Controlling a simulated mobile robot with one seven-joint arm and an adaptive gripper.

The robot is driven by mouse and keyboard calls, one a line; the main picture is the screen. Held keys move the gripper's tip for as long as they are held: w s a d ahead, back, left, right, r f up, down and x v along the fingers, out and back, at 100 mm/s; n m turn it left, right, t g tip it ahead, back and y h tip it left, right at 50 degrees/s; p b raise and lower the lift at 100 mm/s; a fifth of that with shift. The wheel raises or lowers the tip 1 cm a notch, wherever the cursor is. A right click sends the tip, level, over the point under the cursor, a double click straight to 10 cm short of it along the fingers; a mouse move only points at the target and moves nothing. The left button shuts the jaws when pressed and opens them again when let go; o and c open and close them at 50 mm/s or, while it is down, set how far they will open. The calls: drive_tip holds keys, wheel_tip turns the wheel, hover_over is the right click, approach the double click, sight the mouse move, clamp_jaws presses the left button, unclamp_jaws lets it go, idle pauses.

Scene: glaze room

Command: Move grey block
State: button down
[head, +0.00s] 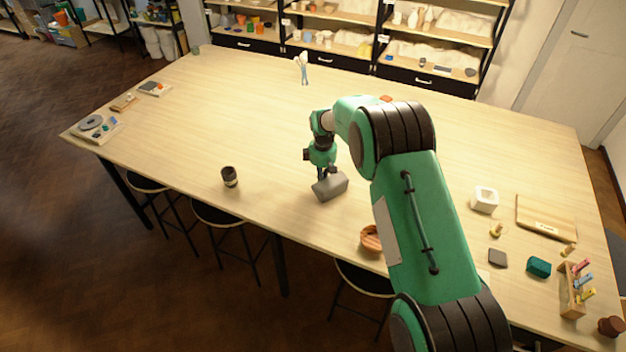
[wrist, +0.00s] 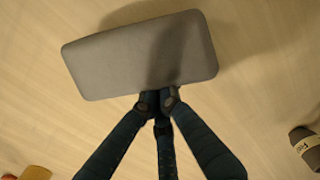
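The grey block (head: 330,187) lies near the middle of the pale table, a plain rounded-edge slab. In the wrist view the grey block (wrist: 140,52) fills the upper middle, tilted slightly. My gripper (head: 324,174) points down at the block from just above it. In the wrist view my gripper's dark fingers (wrist: 157,101) come together at the block's lower edge, overlapping it slightly in the picture. The fingertips look closed against each other, with no block between them that I can see. I cannot tell whether they touch the block.
A dark cup (head: 229,177) stands left of the block, near the table's front edge. A terracotta bowl (head: 371,239) is to the right, partly behind my arm. A white cube-shaped pot (head: 485,200) stands farther right.

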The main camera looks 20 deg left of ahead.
sight(333, 180)
drive_tip(key=shift+d, duration=2.4)
drive_tip(key=shift+a, duration=0.2)
drive_tip(key=shift+a, duration=0.6)
drive_tip(key=a, duration=0.2)
drive_tip(key=shift+w+a+r+b, duration=0.1)
drive_tip(key=shift+a+r+b, duration=0.15)
drive_tip(key=shift+a+b, duration=0.1)
wheel_tip(333, 180, up, 10)
drive_tip(key=shift+f, duration=0.25)
drive_tip(key=shift+d, duration=0.15)
